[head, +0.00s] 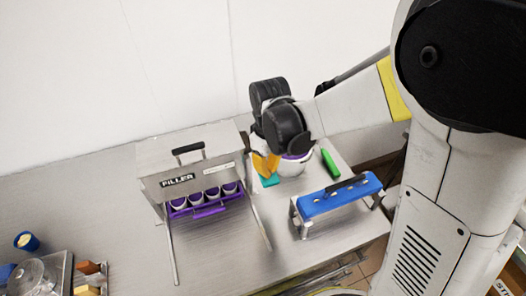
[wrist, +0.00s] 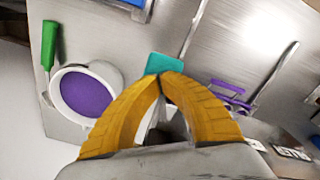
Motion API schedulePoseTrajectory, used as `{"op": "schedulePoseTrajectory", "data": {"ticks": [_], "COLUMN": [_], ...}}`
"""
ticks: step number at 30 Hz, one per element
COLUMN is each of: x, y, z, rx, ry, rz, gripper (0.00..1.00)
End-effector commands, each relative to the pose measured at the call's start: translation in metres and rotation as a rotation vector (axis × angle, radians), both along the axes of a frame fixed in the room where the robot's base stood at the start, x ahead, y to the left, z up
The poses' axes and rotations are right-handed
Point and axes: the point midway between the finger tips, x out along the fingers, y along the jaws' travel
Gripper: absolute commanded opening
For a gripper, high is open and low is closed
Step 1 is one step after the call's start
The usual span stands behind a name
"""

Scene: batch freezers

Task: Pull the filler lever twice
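The filler (head: 190,165) is a metal box on legs at the middle left of the bench in the head view, labelled FILLER. A black handle (head: 188,149) stands on its top; I cannot tell whether this is the lever. A purple tray (head: 208,212) with several purple-filled cups sits under the box. It partly shows in the wrist view (wrist: 228,100). My gripper (head: 266,166) is right of the filler, apart from the handle. Its orange fingertips (wrist: 161,79) come together with nothing clearly between them. A teal piece (wrist: 165,64) lies just beyond the tips.
A white pot (wrist: 88,92) of purple mix stands close beside my gripper. A green-handled tool (head: 330,162) lies right of it. A blue-topped metal stand (head: 340,195) is at the bench's right. Bare bench (head: 110,200) lies left of the filler.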

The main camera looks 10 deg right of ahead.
Motion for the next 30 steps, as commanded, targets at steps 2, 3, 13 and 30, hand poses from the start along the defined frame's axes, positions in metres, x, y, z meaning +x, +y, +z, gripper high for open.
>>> {"op": "schedulePoseTrajectory", "data": {"ticks": [2,3,13,30], "x": [0.000,0.000,0.000,0.000], "y": [0.000,0.000,0.000,0.000], "z": [0.010,0.014,0.043,0.090], "rx": [0.001,0.001,0.001,0.001], "ry": [-0.001,-0.001,-0.001,-0.001], "rz": [0.000,0.000,0.000,0.000], "gripper": [0.00,0.00,0.00,0.00]}}
